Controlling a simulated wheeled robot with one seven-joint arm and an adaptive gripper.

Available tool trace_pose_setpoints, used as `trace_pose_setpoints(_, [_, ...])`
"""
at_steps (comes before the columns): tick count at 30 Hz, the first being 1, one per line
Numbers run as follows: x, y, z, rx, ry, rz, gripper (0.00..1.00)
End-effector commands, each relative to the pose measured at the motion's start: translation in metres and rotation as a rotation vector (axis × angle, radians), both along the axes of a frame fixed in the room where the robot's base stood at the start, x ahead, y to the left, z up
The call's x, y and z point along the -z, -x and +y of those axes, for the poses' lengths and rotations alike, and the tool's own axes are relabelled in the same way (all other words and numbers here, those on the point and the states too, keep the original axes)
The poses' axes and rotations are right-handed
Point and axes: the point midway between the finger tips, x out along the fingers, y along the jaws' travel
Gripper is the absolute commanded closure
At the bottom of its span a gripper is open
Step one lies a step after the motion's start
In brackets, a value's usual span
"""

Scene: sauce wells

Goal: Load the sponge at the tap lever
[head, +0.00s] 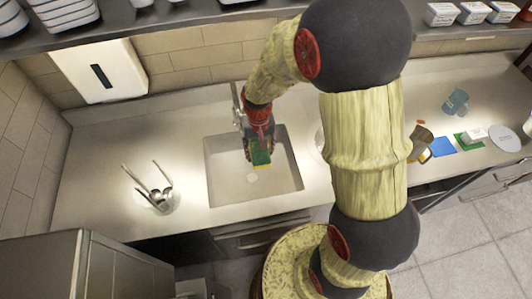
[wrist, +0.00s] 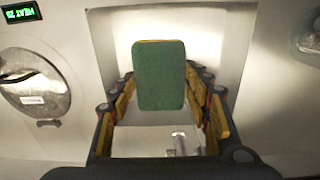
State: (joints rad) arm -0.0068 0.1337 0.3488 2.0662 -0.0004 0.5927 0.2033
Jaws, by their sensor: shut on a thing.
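A sponge (head: 261,153), green with a thin yellow layer, is held by my gripper (head: 259,139) over the sink (head: 213,172). In the wrist view the sponge's green face (wrist: 158,76) stands upright between the two yellow-padded fingers of my gripper (wrist: 163,88). The fingers are shut on it. The metal tap (head: 239,108) stands at the back edge of the sink, just left of my gripper. My gripper partly covers it, and its lever cannot be made out clearly.
A holder with several utensils (head: 161,197) stands left of the sink. A green display (wrist: 20,13) shows in the wrist view.

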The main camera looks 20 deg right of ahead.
Motion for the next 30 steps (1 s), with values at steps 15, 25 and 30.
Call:
trace_pose_setpoints(15, [0.010,-0.038,0.026,0.000,0.000,0.000,0.72])
trace_pose_setpoints(25, [0.014,-0.055,0.038,0.000,0.000,0.001,0.72])
trace_pose_setpoints(30, [0.014,-0.058,0.039,0.000,0.000,0.001,0.72])
